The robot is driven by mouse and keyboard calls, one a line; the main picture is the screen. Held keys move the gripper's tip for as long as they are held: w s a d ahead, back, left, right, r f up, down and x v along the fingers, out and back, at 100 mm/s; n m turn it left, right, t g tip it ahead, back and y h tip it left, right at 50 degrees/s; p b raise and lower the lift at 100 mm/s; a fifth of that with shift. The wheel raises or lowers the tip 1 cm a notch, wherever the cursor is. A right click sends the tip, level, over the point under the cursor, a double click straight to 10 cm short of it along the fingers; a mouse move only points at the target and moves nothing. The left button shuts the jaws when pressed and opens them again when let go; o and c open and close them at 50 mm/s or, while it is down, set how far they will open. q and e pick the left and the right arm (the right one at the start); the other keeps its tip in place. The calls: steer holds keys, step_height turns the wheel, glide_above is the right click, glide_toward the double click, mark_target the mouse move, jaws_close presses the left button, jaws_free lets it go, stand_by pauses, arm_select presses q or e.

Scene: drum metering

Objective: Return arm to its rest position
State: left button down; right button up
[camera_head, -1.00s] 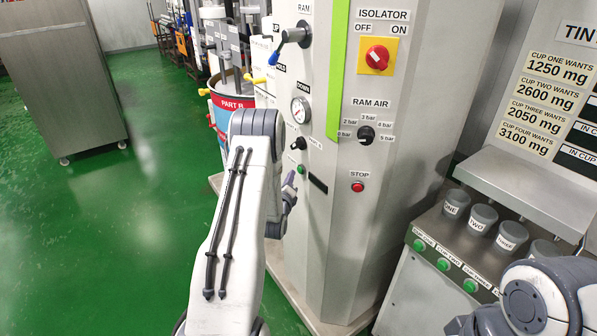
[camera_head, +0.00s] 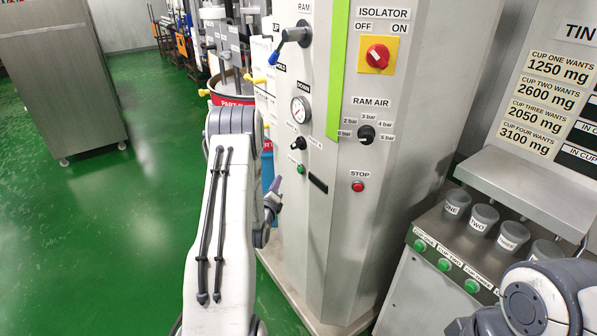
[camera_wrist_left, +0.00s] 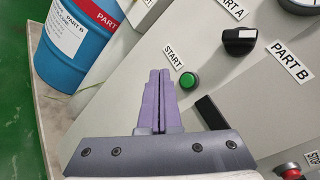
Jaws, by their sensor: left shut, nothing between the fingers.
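My left arm (camera_head: 215,235) reaches in from the bottom of the head view. My left gripper (camera_head: 275,184) shows small and partly hidden beside the forearm, to the left of the grey machine column. In the left wrist view its purple fingers (camera_wrist_left: 158,100) are pressed together with nothing between them. They point toward the panel below and left of the green START button (camera_wrist_left: 188,80), apart from it as far as I can tell. Part of my right arm (camera_head: 540,295) shows at the lower right, but its gripper does not show.
The machine column (camera_head: 340,230) carries a gauge (camera_head: 300,109), a selector knob (camera_head: 297,144) and a red STOP button (camera_head: 358,187). A blue PART B drum (camera_wrist_left: 78,45) stands at its left. A dispensing bench with cups (camera_head: 482,219) is at right. Green floor at left is open.

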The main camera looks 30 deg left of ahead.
stand_by(0.6)
arm_select(q)
steer(key=w+d+r+n+g+h, duration=0.1)
steer(key=d+r+n+g+h, duration=0.2)
steer(key=d+n, duration=0.6)
steer(key=s+d+n+g+h, duration=0.2)
steer(key=s+d+n+g, duration=0.4)
steer(key=d, duration=0.6)
steer(key=s+d+r+g+h, duration=0.1)
steer(key=s+d+r+g, duration=0.2)
steer(key=s+d, duration=0.7)
steer(key=s+d+r+g+h, duration=0.1)
steer(key=s+d+r+g, duration=0.2)
steer(key=s+d, duration=0.8)
steer(key=s+r, duration=0.1)
steer(key=s, duration=0.6)
steer(key=shift+s+d+r+m+g+h, duration=0.3)
steer(key=shift+r+g+h, duration=0.1)
